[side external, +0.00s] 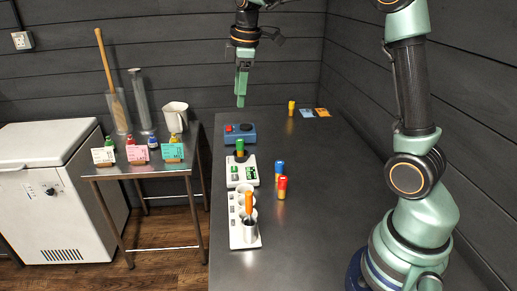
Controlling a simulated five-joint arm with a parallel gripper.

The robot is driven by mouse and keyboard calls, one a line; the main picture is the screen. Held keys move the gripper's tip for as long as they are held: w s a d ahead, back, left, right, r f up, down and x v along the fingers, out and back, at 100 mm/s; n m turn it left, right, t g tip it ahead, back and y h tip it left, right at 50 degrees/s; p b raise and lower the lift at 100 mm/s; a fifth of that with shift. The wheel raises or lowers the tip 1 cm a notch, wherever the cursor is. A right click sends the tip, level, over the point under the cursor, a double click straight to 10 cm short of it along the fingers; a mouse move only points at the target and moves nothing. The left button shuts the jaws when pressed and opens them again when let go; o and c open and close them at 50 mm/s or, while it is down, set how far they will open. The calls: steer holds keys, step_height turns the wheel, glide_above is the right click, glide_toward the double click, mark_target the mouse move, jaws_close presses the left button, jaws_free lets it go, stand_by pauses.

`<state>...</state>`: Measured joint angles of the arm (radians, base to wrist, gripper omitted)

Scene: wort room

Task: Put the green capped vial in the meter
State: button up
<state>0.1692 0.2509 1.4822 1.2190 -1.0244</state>
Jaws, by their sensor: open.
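My gripper (241,102) hangs pointing down above the bench, above and apart from the vial. Its fingers are open, with nothing seen between them.
A blue box (232,138) with a red button stands behind the meter. A white rack (236,236) with an orange-handled tool (249,202) is in front. Blue-capped (279,168), red-capped (282,186) and yellow-capped (291,107) vials stand to the right. The bench's right side is clear.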

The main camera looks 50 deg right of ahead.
steer(key=s+a+f+m+t, duration=0.1)
steer(key=s+a+m, duration=0.3)
steer(key=s, duration=0.5)
steer(key=s+a+f+m+t, duration=0.1)
steer(key=s+a+m, duration=0.3)
steer(key=s, duration=0.4)
steer(key=shift+s+f+m+t, duration=0.15)
steer(key=shift+s+m+t, duration=0.25)
steer(key=shift+m+t, duration=0.4)
steer(key=shift+c, duration=0.3)
